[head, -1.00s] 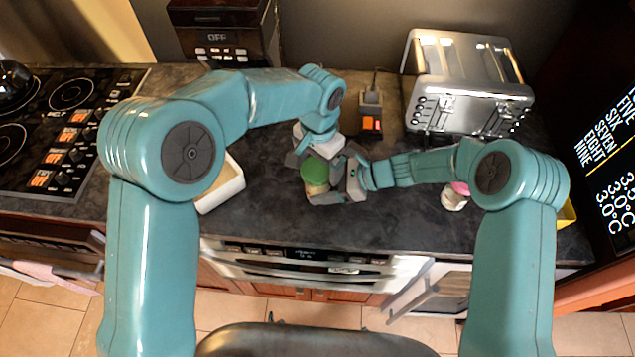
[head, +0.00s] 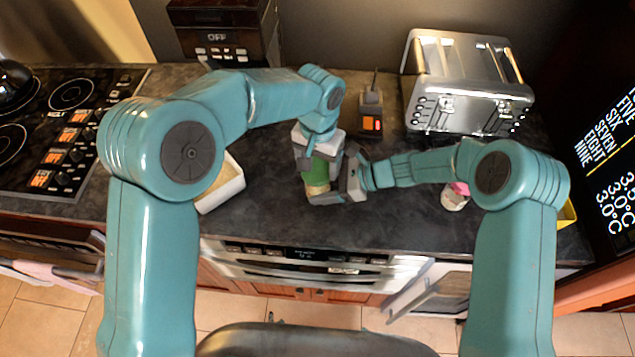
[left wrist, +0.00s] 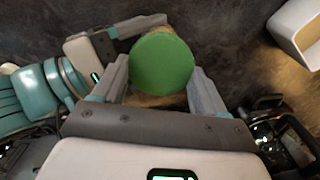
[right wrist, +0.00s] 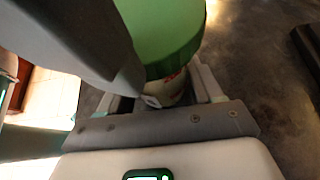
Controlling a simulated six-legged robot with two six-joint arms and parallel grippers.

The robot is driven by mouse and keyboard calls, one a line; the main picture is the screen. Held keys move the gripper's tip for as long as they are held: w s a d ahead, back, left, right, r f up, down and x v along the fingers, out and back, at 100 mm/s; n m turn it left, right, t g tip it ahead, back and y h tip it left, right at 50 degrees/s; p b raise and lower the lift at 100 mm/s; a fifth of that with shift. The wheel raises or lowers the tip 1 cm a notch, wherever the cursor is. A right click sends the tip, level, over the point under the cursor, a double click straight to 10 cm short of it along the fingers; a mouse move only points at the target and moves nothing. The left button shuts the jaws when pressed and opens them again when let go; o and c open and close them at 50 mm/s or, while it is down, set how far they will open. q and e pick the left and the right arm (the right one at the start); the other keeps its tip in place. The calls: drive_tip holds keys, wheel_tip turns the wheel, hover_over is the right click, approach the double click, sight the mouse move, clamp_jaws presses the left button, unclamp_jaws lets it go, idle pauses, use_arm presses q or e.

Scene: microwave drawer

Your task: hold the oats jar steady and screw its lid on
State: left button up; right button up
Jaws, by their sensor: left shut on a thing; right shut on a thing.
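The oats jar (head: 318,189) stands upright near the counter's front, with its green lid (head: 316,174) on top. The round lid (left wrist: 162,63) fills the middle of the left wrist view, between the fingers. My left gripper (head: 317,167) is shut on the lid from above. My right gripper (head: 338,192) is shut on the jar's body from the right. In the right wrist view the pale jar body (right wrist: 172,92) shows under the lid (right wrist: 165,30), partly covered by a grey left finger. How tightly the lid is seated cannot be seen.
A white open box (head: 222,188) stands left of the jar. A steel toaster (head: 465,85) and a dark device with an orange panel (head: 371,112) are behind. A small pink and white item (head: 455,197) lies right. The stove (head: 65,130) is far left. The counter's middle is partly clear.

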use_arm(q)
drive_tip(key=m, duration=0.5)
drive_tip(key=shift+d+m, duration=0.2)
drive_tip(key=shift+m, duration=0.1)
drive_tip(key=m, duration=0.6)
drive_tip(key=shift+m, duration=0.3)
drive_tip(key=o, duration=1)
drive_tip(key=shift+a, duration=0.1)
drive_tip(key=shift+o, duration=0.2)
drive_tip(key=shift+r, duration=0.1)
drive_tip(key=shift+r, duration=2.45)
